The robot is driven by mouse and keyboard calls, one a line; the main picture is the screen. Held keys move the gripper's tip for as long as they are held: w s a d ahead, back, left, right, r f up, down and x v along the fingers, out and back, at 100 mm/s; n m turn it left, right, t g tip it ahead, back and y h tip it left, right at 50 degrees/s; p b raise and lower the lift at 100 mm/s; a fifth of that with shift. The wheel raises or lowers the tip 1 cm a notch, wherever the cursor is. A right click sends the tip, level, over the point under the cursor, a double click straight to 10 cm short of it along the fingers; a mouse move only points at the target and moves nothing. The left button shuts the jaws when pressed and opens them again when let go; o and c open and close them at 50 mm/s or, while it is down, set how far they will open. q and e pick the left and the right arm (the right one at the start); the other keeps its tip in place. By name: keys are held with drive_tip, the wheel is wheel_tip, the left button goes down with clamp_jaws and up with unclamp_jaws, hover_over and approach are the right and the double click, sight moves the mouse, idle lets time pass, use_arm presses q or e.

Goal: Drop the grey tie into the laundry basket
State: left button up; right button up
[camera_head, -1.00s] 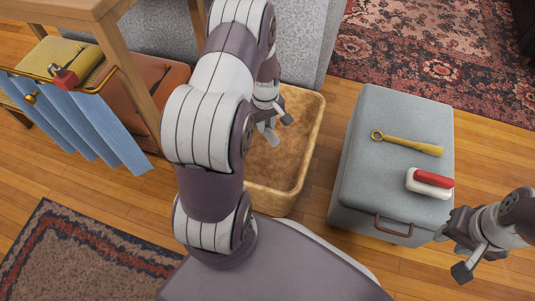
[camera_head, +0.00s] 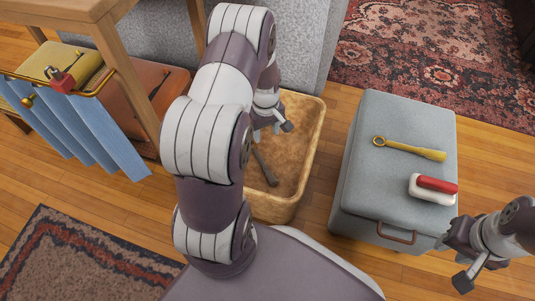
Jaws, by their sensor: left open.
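The laundry basket (camera_head: 308,150) is a tan, open-topped box on the wooden floor, partly hidden behind my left arm. A thin dark grey strip, the grey tie (camera_head: 265,167), lies inside it, against the basket's inner floor or wall; I cannot tell which. My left gripper (camera_head: 272,128) is over the basket, open and empty, above the tie and apart from it. My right gripper (camera_head: 455,262) is at the lower right, beside the front right corner of the grey box; its jaws are too unclear to judge.
A grey box (camera_head: 375,190) with a handle stands right of the basket. It carries a yellow tool (camera_head: 410,149) and a red-and-white brush (camera_head: 433,189). A wooden table (camera_head: 120,60) and blue cloth (camera_head: 85,130) are at left. Rugs lie at top right and lower left.

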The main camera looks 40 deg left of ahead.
use_arm(q)
wheel_tip(320, 180, up, 11)
drive_tip(key=p, duration=0.6)
drive_tip(key=shift+r+p, duration=0.15)
drive_tip(key=shift+p, duration=0.15)
